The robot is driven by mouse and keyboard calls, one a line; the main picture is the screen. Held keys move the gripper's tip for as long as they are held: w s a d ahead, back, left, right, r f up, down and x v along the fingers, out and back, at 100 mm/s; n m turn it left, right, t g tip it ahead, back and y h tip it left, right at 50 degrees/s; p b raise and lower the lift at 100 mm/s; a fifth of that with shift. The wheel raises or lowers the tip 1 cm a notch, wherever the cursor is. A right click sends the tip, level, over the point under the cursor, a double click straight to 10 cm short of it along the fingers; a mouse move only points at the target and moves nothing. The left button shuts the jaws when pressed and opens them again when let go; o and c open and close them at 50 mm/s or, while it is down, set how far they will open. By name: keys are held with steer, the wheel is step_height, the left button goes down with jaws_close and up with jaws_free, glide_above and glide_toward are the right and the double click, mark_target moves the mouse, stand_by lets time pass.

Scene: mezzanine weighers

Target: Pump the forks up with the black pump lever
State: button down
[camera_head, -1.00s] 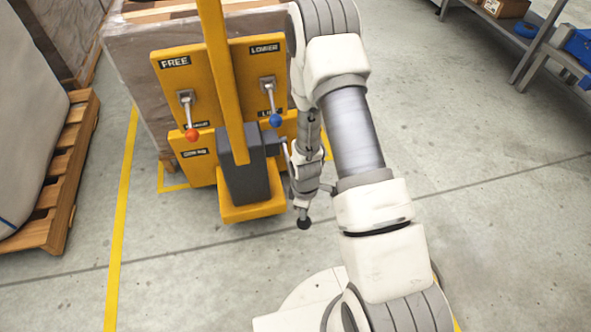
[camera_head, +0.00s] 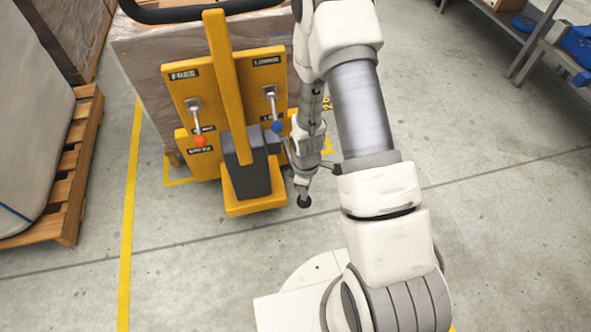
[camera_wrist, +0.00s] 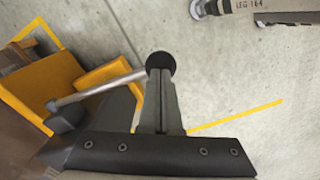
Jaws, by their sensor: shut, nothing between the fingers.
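The black pump lever is a thin metal rod (camera_wrist: 102,88) with a black ball end (camera_wrist: 160,61). It comes out of a dark grey block (camera_head: 247,168) on the right side of the yellow stacker (camera_head: 222,95). In the head view the ball (camera_head: 304,201) shows just below my gripper (camera_head: 302,185). In the wrist view my fingers (camera_wrist: 160,100) are shut together with nothing between them. Their tips meet the ball's edge in the picture; whether they touch it I cannot tell. The forks are hidden behind the stacker's panels.
The stacker also bears a red-knobbed lever (camera_head: 200,140) and a blue-knobbed lever (camera_head: 277,127). A wrapped load on a wooden pallet (camera_head: 72,195) stands at the left. Grey shelving (camera_head: 535,50) is at the upper right. The concrete floor between is clear.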

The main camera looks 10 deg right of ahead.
steer(key=f+b, duration=0.2)
steer(key=f, duration=0.1)
steer(key=f+b, duration=0.2)
steer(key=f, duration=0.1)
steer(key=f+b, duration=0.2)
steer(key=f, duration=0.1)
steer(key=shift+w+f+b, duration=0.1)
steer(key=shift+w+b, duration=0.25)
steer(key=r+p, duration=0.8)
steer(key=r, duration=0.2)
steer(key=shift+s+r+p, duration=0.15)
steer(key=shift+s+p, duration=0.05)
steer(key=shift+p, duration=0.15)
step_height(320, 180, down, 14)
steer(key=b, duration=1)
step_height(320, 180, up, 22)
steer(key=p, duration=1.6)
steer(key=shift+r, duration=0.2)
